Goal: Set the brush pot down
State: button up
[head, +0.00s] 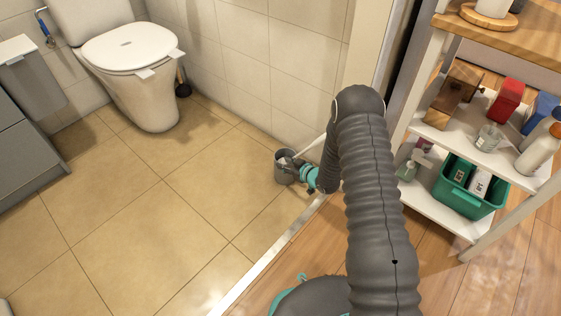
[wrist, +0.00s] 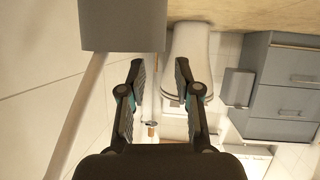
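The brush pot (head: 281,173) is a dark grey cylinder with a pale brush handle slanting up to the right. In the head view it appears to stand upright on the tile floor near the wall. My gripper (head: 297,167) is just right of it, partly overlapping it. In the wrist view, which is upside down, the pot (wrist: 122,25) fills the top left and its base is out of frame. My gripper (wrist: 160,62) has its fingers apart with nothing between them. The pot's rim lies close to the fingertips, mostly left of the gap; contact cannot be told.
A white toilet (head: 130,75) stands at the back left, with a dark brush (head: 182,88) beside it. A grey cabinet (head: 25,150) is at the left edge. A shelf unit (head: 455,150) with bottles and a green bin (head: 468,195) stands at right. The tile floor is open left of the pot.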

jog(key=v, duration=0.8)
